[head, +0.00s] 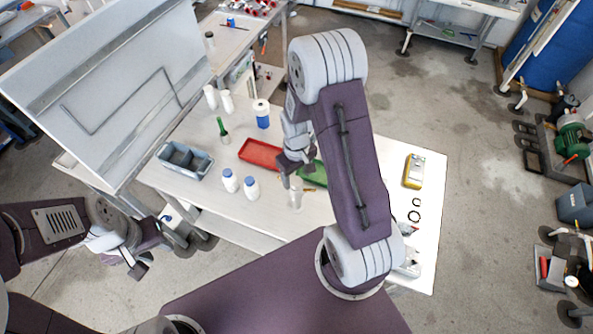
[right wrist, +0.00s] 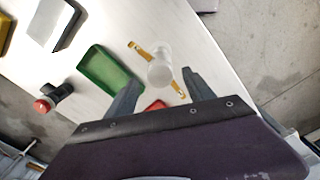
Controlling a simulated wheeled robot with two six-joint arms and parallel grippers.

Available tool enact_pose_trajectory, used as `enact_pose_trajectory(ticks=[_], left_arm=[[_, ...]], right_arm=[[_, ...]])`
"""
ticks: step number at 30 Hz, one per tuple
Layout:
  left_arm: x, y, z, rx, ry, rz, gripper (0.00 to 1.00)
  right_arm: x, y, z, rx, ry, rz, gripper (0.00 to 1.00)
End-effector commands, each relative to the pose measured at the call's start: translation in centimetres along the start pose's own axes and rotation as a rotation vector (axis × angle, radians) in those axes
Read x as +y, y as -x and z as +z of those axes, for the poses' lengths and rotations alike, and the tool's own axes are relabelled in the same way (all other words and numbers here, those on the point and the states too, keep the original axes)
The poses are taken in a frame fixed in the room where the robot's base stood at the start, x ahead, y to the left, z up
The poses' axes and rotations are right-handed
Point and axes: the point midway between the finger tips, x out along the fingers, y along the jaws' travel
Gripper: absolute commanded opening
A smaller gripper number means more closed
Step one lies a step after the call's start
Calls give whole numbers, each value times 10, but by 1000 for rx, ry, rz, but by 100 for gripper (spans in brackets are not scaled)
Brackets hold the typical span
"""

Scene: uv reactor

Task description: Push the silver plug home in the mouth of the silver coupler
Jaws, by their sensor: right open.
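I cannot make out a silver plug or a silver coupler for certain in either view. My right gripper (head: 290,172) is over the middle of the table, partly hidden by its own arm. In the right wrist view its two dark fingers (right wrist: 160,92) stand apart, with nothing held between them. A clear, pale cylinder (right wrist: 160,70) stands just beyond and between the fingertips; it also shows in the head view (head: 296,194). My left gripper (head: 150,252) is off the table's left front corner, its fingers apart and empty.
A red tray (head: 260,153), a green tray (head: 314,174), a grey-blue bin (head: 186,159) and white bottles (head: 229,180) stand on the white table. A yellow meter (head: 413,171) lies to the right. A red-topped dark part (right wrist: 50,98) shows in the wrist view. My right arm hides part of the table.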

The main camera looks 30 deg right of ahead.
Motion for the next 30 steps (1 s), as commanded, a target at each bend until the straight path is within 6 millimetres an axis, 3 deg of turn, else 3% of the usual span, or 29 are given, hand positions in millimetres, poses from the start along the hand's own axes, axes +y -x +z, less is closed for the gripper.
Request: enact_pose_trajectory(ticks=[6, 10, 30], left_arm=[[0, -12, 1, 0, 0, 0, 36], [0, -13, 1, 0, 0, 0, 36], [0, -13, 1, 0, 0, 0, 36]], right_arm=[[0, 44, -2, 7, 0, 2, 62], [0, 62, -1, 4, 0, 1, 62], [0, 68, 0, 0, 0, 0, 62]])
